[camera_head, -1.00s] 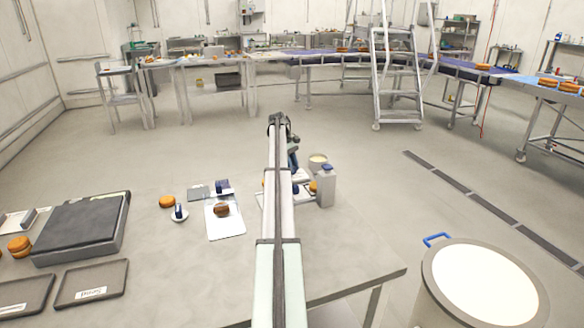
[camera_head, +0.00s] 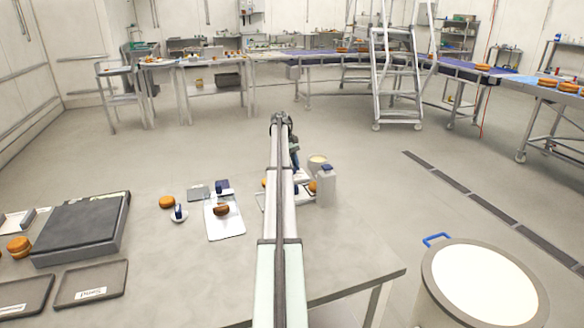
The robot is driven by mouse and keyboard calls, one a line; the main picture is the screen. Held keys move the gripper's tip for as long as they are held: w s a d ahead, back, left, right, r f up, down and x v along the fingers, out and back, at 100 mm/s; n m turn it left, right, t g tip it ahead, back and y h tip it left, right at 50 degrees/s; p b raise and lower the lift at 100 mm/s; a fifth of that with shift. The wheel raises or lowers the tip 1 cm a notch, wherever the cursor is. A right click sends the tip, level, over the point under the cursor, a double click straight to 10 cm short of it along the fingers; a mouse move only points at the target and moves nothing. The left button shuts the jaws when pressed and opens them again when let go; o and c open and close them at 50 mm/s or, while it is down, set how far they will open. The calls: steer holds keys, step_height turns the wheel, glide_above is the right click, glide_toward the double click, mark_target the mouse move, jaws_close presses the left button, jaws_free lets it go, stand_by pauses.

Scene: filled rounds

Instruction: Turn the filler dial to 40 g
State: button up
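The filler dial is not clearly visible; my arm covers much of the small equipment at the far edge of the near table. A dark blue and grey machine part (camera_head: 293,160) shows just right of my arm, partly hidden, and I cannot tell whether it carries the dial. My gripper is behind the end of my arm, around the top middle of the picture, and its fingers cannot be made out. I cannot tell whether it touches anything.
A white board (camera_head: 228,231) with a brown round (camera_head: 221,209) lies left of my arm. A grey bottle with a blue cap (camera_head: 327,190) and a cream-filled tub (camera_head: 317,162) stand to the right. A large vat (camera_head: 435,296) stands at front right. Trays (camera_head: 93,283) lie at left.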

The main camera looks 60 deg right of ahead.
steer(key=shift+o, duration=1.4)
steer(key=shift+w+d+r, duration=0.1)
steer(key=shift+w+r, duration=0.15)
steer(key=shift+r, duration=0.25)
steer(key=v, duration=0.3)
steer(key=shift+w+r, duration=0.15)
steer(key=shift+r, duration=0.15)
steer(key=w+d, duration=0.4)
steer(key=w, duration=0.7)
steer(key=shift+d, duration=0.35)
steer(key=shift+r, duration=0.15)
